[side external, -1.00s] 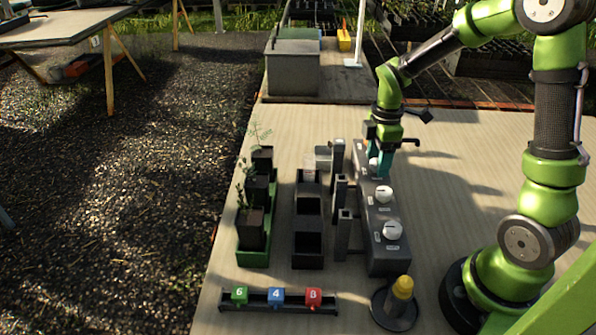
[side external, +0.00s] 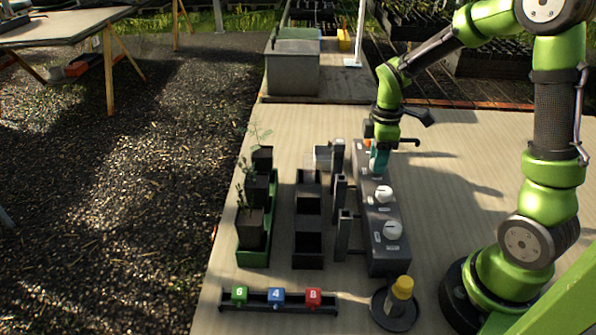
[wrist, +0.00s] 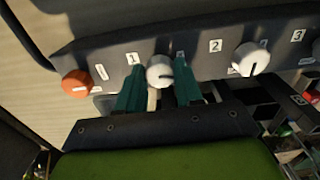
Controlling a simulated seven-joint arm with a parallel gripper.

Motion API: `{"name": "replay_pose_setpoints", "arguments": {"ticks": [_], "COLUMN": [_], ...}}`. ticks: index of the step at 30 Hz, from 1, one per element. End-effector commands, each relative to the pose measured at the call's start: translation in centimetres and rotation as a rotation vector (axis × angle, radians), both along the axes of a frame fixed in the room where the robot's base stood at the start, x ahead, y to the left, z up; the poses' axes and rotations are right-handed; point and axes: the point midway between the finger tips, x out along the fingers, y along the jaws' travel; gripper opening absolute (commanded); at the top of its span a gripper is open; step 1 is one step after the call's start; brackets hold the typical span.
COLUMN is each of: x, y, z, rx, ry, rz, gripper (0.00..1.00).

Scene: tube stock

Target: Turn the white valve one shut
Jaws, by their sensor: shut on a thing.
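The white valve one (wrist: 159,72) is a round knob on the face of a dark panel, below the label "1" in the wrist view. My gripper (wrist: 160,82) has its teal fingers on either side of this knob, shut on it. A short dark mark shows on the knob's face. In the side view my gripper (side external: 378,162) points down at the far end of the long dark panel box (side external: 388,265), and its fingers hide the knob there.
An orange knob (wrist: 76,84) sits left of valve one, and white knob two (wrist: 250,58) right of it. Another white knob (side external: 393,230) is at the box's near end. Dark posts (side external: 343,235) stand close left of the box. The tabletop to its right is clear.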

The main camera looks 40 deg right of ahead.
Motion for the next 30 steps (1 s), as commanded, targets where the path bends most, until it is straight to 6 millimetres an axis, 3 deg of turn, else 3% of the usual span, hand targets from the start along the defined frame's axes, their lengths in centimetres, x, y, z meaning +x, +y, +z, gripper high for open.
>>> {"name": "replay_pose_setpoints", "arguments": {"ticks": [30], "x": [-0.01], "y": [0.13], "z": [0.13], "rx": [0.002], "ry": [-0.001], "rz": [-0.957], "gripper": [0.05]}}
